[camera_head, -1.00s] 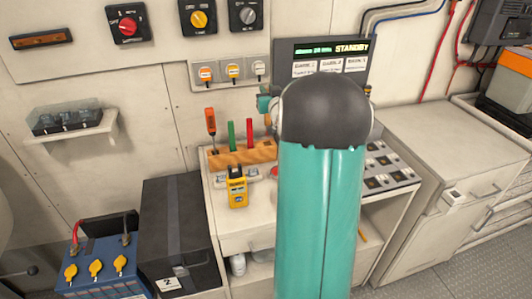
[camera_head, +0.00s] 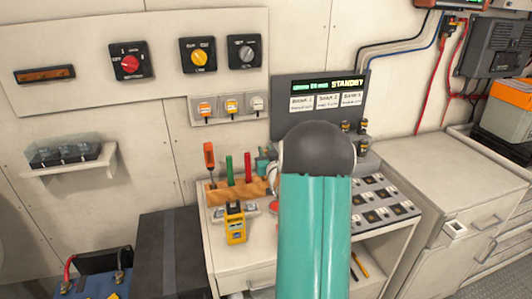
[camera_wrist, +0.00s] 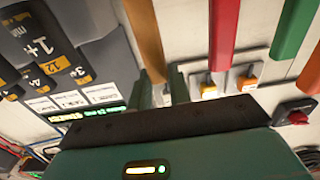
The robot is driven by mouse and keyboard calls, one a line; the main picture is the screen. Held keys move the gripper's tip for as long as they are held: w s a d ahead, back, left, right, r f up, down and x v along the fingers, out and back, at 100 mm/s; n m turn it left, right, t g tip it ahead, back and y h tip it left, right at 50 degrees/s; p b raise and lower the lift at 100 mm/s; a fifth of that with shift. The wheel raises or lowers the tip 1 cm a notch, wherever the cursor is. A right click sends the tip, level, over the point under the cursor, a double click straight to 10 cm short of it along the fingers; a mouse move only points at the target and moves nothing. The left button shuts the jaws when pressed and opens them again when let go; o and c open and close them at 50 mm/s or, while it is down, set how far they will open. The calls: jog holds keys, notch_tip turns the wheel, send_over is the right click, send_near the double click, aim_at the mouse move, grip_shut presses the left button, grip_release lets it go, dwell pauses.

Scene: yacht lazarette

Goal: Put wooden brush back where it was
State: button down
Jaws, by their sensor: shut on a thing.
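My gripper (camera_head: 264,162) is just above the right end of a wooden tool rack (camera_head: 222,196), largely hidden behind my arm in the head view. In the wrist view my gripper (camera_wrist: 162,92) is shut on a tan wooden handle, which I take for the wooden brush (camera_wrist: 147,35). Its far end is out of frame, and I cannot make the brush out in the head view. An orange-handled tool (camera_head: 209,155), a green handle (camera_head: 229,168) and a red handle (camera_head: 248,167) stand upright in the rack. Whether the brush touches the rack is hidden.
A yellow meter (camera_head: 235,224) stands in front of the rack. A monitor (camera_head: 320,92) is behind my arm, with dark bottle-like items (camera_head: 362,140) beside it. A button panel (camera_head: 385,205) lies right. A black box (camera_head: 172,255) stands lower left.

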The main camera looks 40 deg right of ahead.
jog(key=c, duration=1.3)
grip_release()
jog(key=shift+f, duration=0.1)
jog(key=v, duration=1.2)
jog(key=w+a+r+n+g+y, duration=0.1)
jog(key=a+r+g+y, duration=0.15)
jog(key=a, duration=0.75)
jog(key=w+a+r+n+g+y, duration=0.15)
jog(key=a+r, duration=0.25)
jog(key=a, duration=0.6)
jog(key=s+a+n+g+y, duration=0.3)
jog(key=s+a+g, duration=0.3)
jog(key=s+a, duration=1.2)
jog(key=shift+a+r+y, duration=0.5)
jog(key=shift+a+y, duration=0.4)
jog(key=shift+a, duration=0.25)
jog(key=shift+s, duration=0.15)
